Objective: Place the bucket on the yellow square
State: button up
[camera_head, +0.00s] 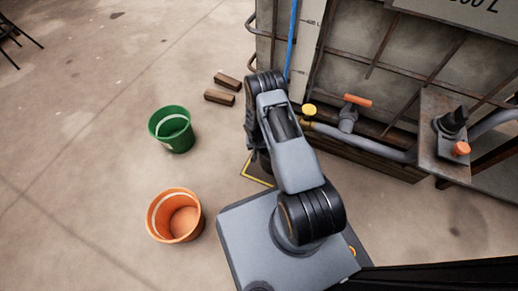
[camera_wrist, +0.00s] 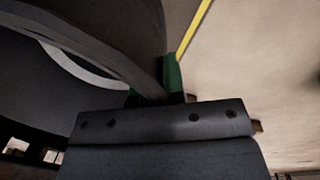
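A green bucket (camera_head: 170,140) stands upright on the floor left of my arm. An orange bucket (camera_head: 174,230) stands upright nearer, left of my base; its inside looks empty. A corner of the yellow square (camera_head: 257,180), a painted outline, shows beside my arm, which covers the rest. One yellow line also shows in the wrist view (camera_wrist: 195,30).
Two brown blocks (camera_head: 220,97) lie on the floor beyond the green bucket. A large grey vat (camera_head: 400,60) with pipes, a yellow knob (camera_head: 309,110) and an orange-handled valve (camera_head: 357,100) stands right of my arm.

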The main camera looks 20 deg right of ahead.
jog(key=o, duration=0.3)
jog(key=s+a+r+n+t+p, duration=0.1)
jog(key=a+r+p, duration=0.15)
jog(key=r, duration=1.55)
jog(key=s+a+r+p, duration=0.1)
jog(key=r+p, duration=0.2)
jog(key=r, duration=1.5)
jog(key=s+a+r+n+t+y, duration=0.1)
jog(key=s+a+r+n+t, duration=0.1)
jog(key=s+r, duration=1.2)
jog(key=shift+s+a+n, duration=0.4)
jog(key=shift+s+n, duration=0.1)
jog(key=shift+s, duration=0.25)
